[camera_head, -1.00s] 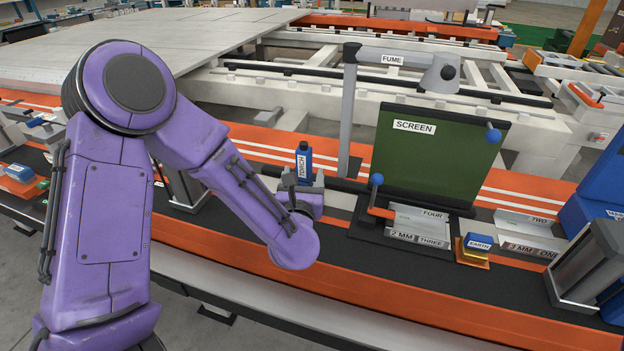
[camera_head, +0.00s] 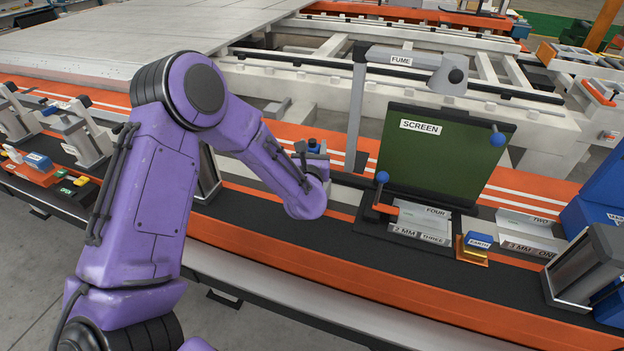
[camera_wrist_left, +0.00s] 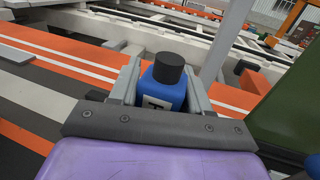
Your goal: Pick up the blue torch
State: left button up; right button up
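The blue torch (camera_head: 312,145) stands about upright on the far side of my left wrist, with its dark cap on top. Its lower part is hidden behind my left arm in the head view. In the left wrist view the torch (camera_wrist_left: 166,93) shows its black cap, blue body and part of a white label. My left gripper (camera_head: 312,153) has one finger on each side of the torch. The fingers (camera_wrist_left: 164,85) are very close to its sides; whether they press on it is unclear. My right gripper is not in view.
A green screen (camera_head: 440,160) and a grey post with a fume hood (camera_head: 405,57) stand right of the torch. Grey clamps (camera_head: 85,138) stand at left.

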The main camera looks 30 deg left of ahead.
pick_arm(q)
jog(key=c, duration=0.5)
jog(key=shift+r, duration=0.1)
jog(key=shift+w+r, duration=0.1)
jog(key=shift+r, duration=0.3)
notch_tip(320, 180, up, 18)
jog(key=p, duration=0.4)
jog(key=shift+f, duration=0.3)
